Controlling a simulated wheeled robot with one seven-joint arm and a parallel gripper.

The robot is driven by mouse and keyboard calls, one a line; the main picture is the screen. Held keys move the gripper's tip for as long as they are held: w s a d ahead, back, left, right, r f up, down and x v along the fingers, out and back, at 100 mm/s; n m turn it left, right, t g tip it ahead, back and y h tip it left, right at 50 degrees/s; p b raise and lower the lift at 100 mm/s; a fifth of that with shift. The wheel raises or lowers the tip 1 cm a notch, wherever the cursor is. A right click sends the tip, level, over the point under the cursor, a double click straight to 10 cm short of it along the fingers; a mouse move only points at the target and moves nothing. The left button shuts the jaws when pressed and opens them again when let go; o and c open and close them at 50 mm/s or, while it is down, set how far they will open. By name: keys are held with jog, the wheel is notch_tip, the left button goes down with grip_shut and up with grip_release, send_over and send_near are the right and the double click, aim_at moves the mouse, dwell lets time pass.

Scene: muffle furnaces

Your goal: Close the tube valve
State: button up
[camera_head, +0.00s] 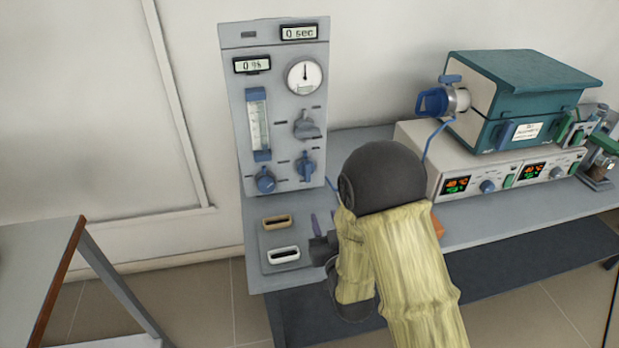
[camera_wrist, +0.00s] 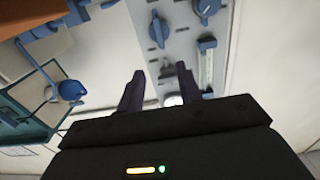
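The upright grey control panel (camera_head: 285,105) carries a grey valve knob (camera_head: 306,125), a blue valve knob (camera_head: 305,167) and a round blue knob (camera_head: 265,180). A tube end with a blue handle (camera_head: 431,102) sticks out of the teal furnace. The frames do not show which of these is the tube valve. My gripper (camera_wrist: 160,72) is open and empty, its two dark fingers apart. In the wrist view the panel appears inverted, with the grey knob (camera_wrist: 165,71) between the fingertips and the blue valve knob (camera_wrist: 158,32) beyond them. Contact cannot be told.
The teal furnace (camera_head: 530,75) stands on a white controller (camera_head: 410,145) on the grey bench (camera_head: 470,222). A tray (camera_head: 270,240) with two slots lies before the panel. My arm hides part of the bench. Another table (camera_head: 35,260) is at left, with floor between.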

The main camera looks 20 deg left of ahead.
aim_at(308, 173)
jog(key=shift+w, duration=0.1)
jog(key=p+x, duration=0.1)
jog(key=x, duration=1.6)
jog(key=shift+w+p, duration=0.15)
jog(key=shift+p, duration=0.25)
grip_shut()
